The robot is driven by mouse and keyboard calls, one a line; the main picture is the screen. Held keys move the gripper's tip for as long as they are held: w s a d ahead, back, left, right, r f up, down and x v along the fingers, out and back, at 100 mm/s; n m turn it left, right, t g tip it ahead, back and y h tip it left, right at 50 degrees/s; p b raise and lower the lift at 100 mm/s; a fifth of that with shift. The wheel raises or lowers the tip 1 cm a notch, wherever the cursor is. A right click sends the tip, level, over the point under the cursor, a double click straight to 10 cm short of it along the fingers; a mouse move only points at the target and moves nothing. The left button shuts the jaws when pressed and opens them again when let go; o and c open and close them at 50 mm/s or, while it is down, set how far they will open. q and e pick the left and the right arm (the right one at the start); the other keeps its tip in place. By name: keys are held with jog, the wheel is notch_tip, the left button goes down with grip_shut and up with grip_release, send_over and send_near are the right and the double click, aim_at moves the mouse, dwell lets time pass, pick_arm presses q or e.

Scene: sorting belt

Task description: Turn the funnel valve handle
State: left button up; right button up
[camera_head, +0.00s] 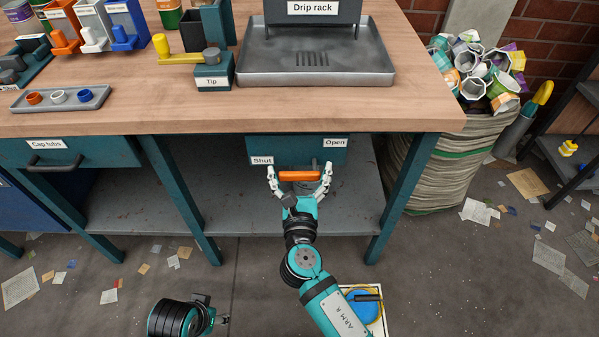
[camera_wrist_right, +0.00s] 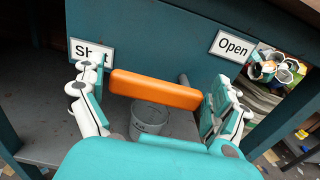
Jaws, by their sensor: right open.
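The valve handle (camera_head: 299,176) is an orange bar, lying roughly level in front of a teal panel (camera_head: 290,150) under the bench top. The panel has a "Shut" label (camera_head: 262,160) on the left and an "Open" label (camera_head: 335,142) on the right. My right gripper (camera_head: 299,169) is open, one finger near each end of the handle. In the right wrist view the orange handle (camera_wrist_right: 155,90) spans between the open fingers (camera_wrist_right: 157,82); a gap shows at its right end, while contact at the left end is unclear. My left gripper (camera_head: 223,319) is low, far from the handle, and small in view.
A grey bucket (camera_wrist_right: 149,117) stands below the handle. The bench top (camera_head: 190,113) overhangs above, with bench legs (camera_head: 180,195) on either side. A drip rack tray (camera_head: 315,78) and a Tip box (camera_head: 213,77) stand on top. A full sack (camera_head: 430,165) is at the right.

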jog(key=c, duration=1.4)
jog(key=shift+d, duration=0.1)
